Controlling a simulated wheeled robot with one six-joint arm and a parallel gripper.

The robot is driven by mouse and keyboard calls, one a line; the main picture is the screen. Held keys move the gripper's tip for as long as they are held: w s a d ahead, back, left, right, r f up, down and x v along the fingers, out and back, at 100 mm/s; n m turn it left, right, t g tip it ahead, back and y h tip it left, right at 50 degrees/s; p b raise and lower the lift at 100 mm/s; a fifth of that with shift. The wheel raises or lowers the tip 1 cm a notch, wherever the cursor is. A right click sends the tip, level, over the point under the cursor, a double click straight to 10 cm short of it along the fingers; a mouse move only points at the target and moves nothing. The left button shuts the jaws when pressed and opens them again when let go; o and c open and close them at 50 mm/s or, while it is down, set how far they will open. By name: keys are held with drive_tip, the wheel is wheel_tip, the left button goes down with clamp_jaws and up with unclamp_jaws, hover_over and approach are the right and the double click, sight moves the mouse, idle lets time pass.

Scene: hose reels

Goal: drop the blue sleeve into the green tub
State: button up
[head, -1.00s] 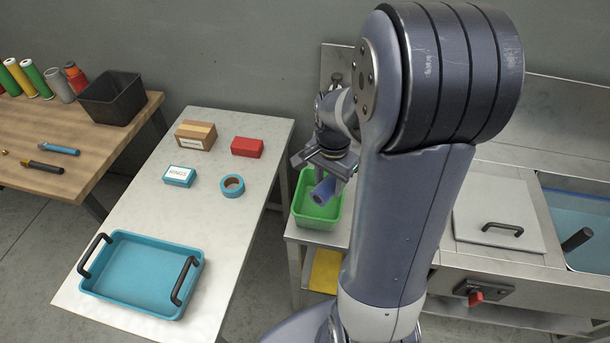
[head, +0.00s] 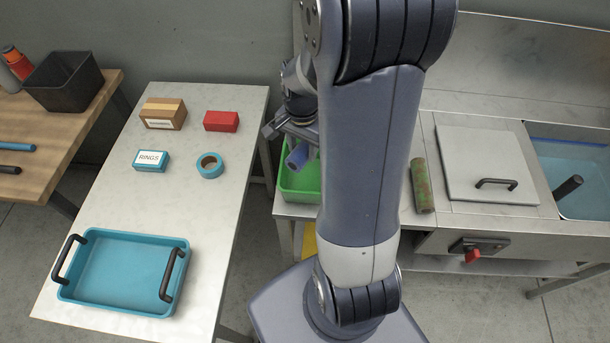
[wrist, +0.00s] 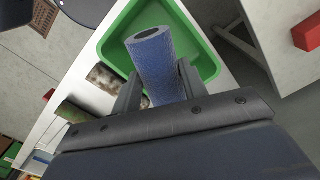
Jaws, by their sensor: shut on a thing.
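The blue sleeve (wrist: 155,62) is a short tube with a dark open end, held between the two fingers of my gripper (wrist: 158,88) in the wrist view. It also shows in the head view (head: 297,156), tilted, under my gripper (head: 292,138). The green tub (head: 299,186) stands on the steel counter, partly hidden behind my arm. In the wrist view the sleeve's open end overlaps the inside of the green tub (wrist: 202,58). The sleeve appears above the tub; its exact height over the floor of the tub is hard to tell.
A rust-and-green mottled roller (head: 422,186) lies on the counter right of my arm, beside a lidded panel (head: 487,165) and a water basin (head: 570,185). The white table at left holds a blue tray (head: 120,308), boxes and a tape roll (head: 209,166).

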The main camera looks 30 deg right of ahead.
drive_tip(key=shift+f, duration=0.1)
drive_tip(key=o, duration=1.1)
wheel_tip(320, 180, up, 11)
drive_tip(key=shift+f+b, duration=0.1)
drive_tip(key=shift+b, duration=0.35)
wheel_tip(320, 180, down, 11)
drive_tip(key=shift+s+f+p, duration=0.1)
drive_tip(key=shift+p, duration=0.45)
wheel_tip(320, 180, up, 4)
drive_tip(key=p, duration=0.2)
drive_tip(key=shift+p, duration=0.35)
drive_tip(key=shift+r, duration=0.85)
